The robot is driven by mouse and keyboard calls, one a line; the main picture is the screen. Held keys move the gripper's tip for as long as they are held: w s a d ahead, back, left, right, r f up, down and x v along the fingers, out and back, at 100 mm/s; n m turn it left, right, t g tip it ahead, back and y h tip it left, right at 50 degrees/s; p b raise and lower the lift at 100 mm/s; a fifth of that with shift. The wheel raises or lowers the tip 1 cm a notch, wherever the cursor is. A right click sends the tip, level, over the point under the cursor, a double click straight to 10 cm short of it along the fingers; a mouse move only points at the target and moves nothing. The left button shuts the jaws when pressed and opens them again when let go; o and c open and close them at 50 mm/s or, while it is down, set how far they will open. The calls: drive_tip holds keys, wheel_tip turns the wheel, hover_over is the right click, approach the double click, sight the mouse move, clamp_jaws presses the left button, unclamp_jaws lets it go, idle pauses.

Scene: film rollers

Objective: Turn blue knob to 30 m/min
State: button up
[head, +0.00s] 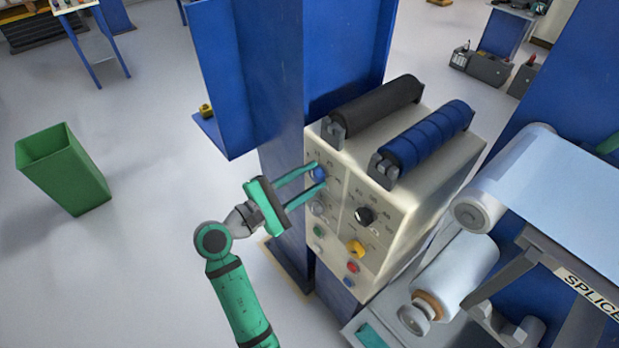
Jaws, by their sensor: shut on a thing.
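The blue knob (319,174) is at the upper left of the cream control panel (381,258), with small scale marks around it that are too small to read. My gripper (318,175) reaches in from the left, its two green fingers above and below the blue knob and shut on it. The fingers hide part of the knob, and I cannot tell which mark it points to.
A black knob (364,215), a yellow knob (355,248), a grey knob (318,208) and small buttons share the panel. Black (378,104) and blue (428,140) rollers sit on top. A blue column (262,90) stands close behind my gripper.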

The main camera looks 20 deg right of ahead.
drive_tip(key=m, duration=0.4)
drive_tip(key=shift+m, duration=0.3)
drive_tip(key=m, duration=0.4)
drive_tip(key=shift+m, duration=0.3)
drive_tip(key=m, duration=0.4)
drive_tip(key=shift+m, duration=2.5)
drive_tip(key=o, duration=1)
drive_tip(key=shift+o, duration=0.2)
drive_tip(key=v, duration=1)
drive_tip(key=shift+a, duration=0.3)
